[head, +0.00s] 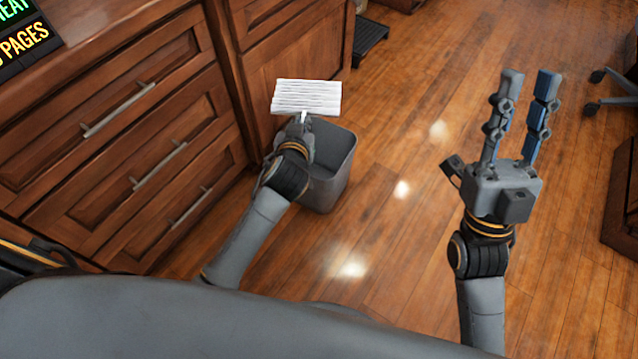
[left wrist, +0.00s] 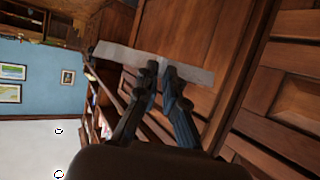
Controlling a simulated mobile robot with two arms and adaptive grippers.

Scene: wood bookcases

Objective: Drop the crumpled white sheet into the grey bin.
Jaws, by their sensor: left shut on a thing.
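The white sheet (head: 306,95) shows in the head view as a flat, pale, ridged rectangle above the bin's far side. In the left wrist view the sheet (left wrist: 195,75) is a thin greyish strip across the fingertips. My left gripper (head: 303,119) is shut on its near edge; the fingers (left wrist: 160,68) meet at the strip in the left wrist view. The grey bin (head: 338,182) stands on the floor, its opening partly hidden by my left gripper and wrist. My right gripper (head: 529,82) is open and empty, to the right of the bin.
A wooden cabinet with drawers (head: 125,115) stands close on the left, beside the bin. A dark low object (head: 370,40) lies on the floor beyond. Chair legs (head: 612,90) and a wooden furniture base (head: 622,200) are at the right. The wooden floor (head: 400,150) between is clear.

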